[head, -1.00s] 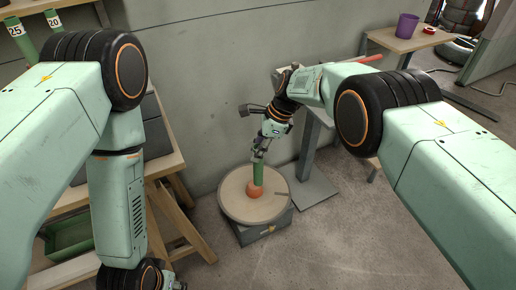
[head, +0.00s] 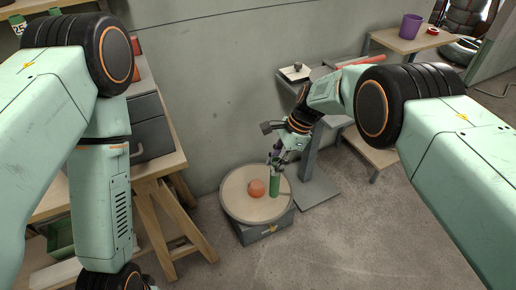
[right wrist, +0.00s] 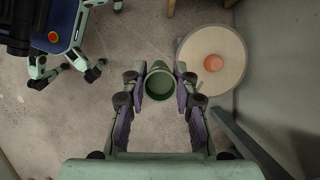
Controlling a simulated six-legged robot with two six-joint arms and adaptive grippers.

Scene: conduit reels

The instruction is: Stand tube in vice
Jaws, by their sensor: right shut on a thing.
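My right gripper (head: 275,160) is shut on a green tube (head: 274,185) and holds it roughly upright. In the head view, the tube overlaps the right part of a round wooden-topped disc (head: 237,207). In the right wrist view, the tube (right wrist: 160,86) shows end-on as an open ring between the fingers of the right gripper (right wrist: 160,78), left of the disc (right wrist: 185,48). The tube's lower end looks clear of the floor. I cannot clearly make out a vice. My left gripper is out of view; only its arm shows.
A wooden bench (head: 150,165) with a dark case (head: 150,128) is left. Floor at front right is clear.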

